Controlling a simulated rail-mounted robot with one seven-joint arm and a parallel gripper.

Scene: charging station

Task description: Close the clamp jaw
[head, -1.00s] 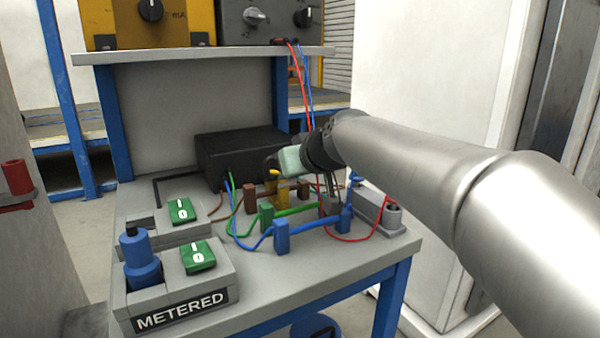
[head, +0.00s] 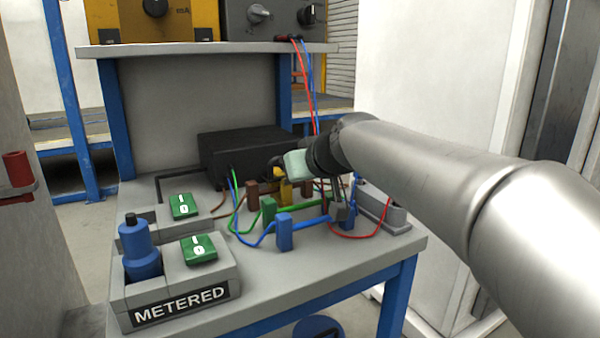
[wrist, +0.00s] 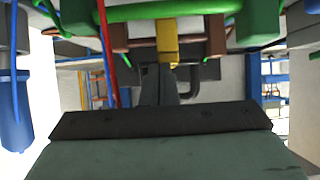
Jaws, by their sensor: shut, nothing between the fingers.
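The clamp appears to be the small yellow piece (head: 286,190) at the brown conductor, between the brown posts. In the wrist view the yellow piece (wrist: 166,42) stands upright just beyond my fingers, on the brown bar. My gripper (head: 338,211) reaches down over the right part of the bench, its fingers close to the blue bar and right blue post. In the wrist view my gripper (wrist: 160,88) shows its dark fingers together and empty, under the yellow piece in the picture. I cannot tell if they touch. The upper part of the clamp is partly hidden by my wrist.
The green post (head: 268,210) and blue post (head: 284,232) carry bars close to my fingers. A black box (head: 245,155) stands behind. The METERED unit (head: 180,304) with a blue plug (head: 140,250) is at left. Red and blue leads (head: 303,75) hang from the shelf.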

